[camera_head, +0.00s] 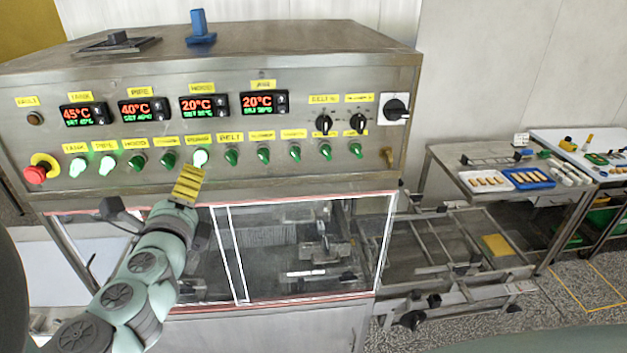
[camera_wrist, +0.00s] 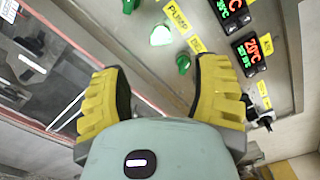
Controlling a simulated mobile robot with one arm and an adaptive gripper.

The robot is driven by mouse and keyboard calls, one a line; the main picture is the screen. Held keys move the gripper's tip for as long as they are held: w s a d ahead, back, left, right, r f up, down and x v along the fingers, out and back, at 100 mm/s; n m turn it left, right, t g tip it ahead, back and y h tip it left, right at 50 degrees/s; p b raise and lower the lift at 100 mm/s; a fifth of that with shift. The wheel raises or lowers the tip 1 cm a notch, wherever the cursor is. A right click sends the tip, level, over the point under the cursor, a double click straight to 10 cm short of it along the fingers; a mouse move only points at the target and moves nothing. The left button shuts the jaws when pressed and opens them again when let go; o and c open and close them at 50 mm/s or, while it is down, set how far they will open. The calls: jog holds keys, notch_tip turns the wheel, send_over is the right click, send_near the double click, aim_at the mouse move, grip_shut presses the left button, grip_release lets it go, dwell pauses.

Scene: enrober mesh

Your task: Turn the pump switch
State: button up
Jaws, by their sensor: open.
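The pump switch (camera_head: 200,159) is a green knob in the row along the front panel of the steel machine, left of the switch under the BELT label. It glows bright. In the wrist view the lit switch (camera_wrist: 160,35) sits beside a yellow PUMP label (camera_wrist: 177,15), beyond the space between my fingers. My gripper (camera_head: 187,185) has yellow ribbed fingers and is just below and slightly left of this switch in the head view. In the wrist view my gripper (camera_wrist: 160,88) is open, with its fingers wide apart and nothing between them. Contact with the panel does not show.
Similar green switches stand close on both sides, including the belt switch (camera_head: 231,157). A red stop button (camera_head: 35,174) is at the panel's left. Black knobs (camera_head: 323,124) and a rotary main switch (camera_head: 396,109) are at the right. Clear window panels (camera_head: 285,250) lie below.

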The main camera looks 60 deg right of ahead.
jog(key=shift+v, duration=1)
